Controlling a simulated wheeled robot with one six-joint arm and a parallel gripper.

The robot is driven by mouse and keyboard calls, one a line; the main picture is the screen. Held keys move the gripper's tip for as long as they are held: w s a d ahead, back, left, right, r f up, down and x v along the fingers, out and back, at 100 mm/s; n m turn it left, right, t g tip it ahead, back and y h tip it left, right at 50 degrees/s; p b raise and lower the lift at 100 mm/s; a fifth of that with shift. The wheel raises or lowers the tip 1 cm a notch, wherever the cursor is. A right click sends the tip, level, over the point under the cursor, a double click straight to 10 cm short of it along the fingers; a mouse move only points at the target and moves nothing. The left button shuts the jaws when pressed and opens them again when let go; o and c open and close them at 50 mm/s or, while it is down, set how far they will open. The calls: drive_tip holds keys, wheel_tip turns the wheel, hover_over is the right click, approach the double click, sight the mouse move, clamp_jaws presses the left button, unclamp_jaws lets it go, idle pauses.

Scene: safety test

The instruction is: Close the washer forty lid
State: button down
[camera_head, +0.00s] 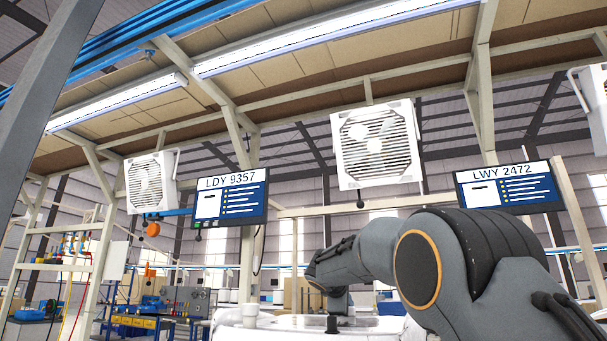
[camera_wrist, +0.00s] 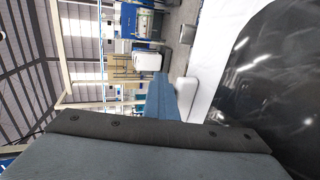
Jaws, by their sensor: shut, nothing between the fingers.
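A white machine top, apparently the washer (camera_head: 285,324), shows at the bottom middle of the head view, partly cut off and partly behind my arm. In the wrist view a white rim (camera_wrist: 214,62) borders a large dark glossy panel (camera_wrist: 270,75) at the right, which looks like the lid. I cannot tell how far open it stands. My gripper (camera_wrist: 160,97) is shut and empty, its blue-grey fingers close to the white rim; contact cannot be judged. In the head view my wrist is above the white top.
Two screens, LDY 9357 (camera_head: 230,197) and LWY 2472 (camera_head: 508,187), hang with white fans (camera_head: 376,144) from the overhead frame. A beige post (camera_head: 247,262) stands behind the machine. Blue workbenches with bins (camera_head: 135,322) are at the lower left.

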drive_tip(key=shift+f+g, duration=0.3)
drive_tip(key=shift+f, duration=0.55)
wheel_tip(320, 180, up, 16)
drive_tip(key=p, duration=0.3)
drive_tip(key=shift+f+p, duration=0.15)
drive_tip(key=shift+p, duration=0.25)
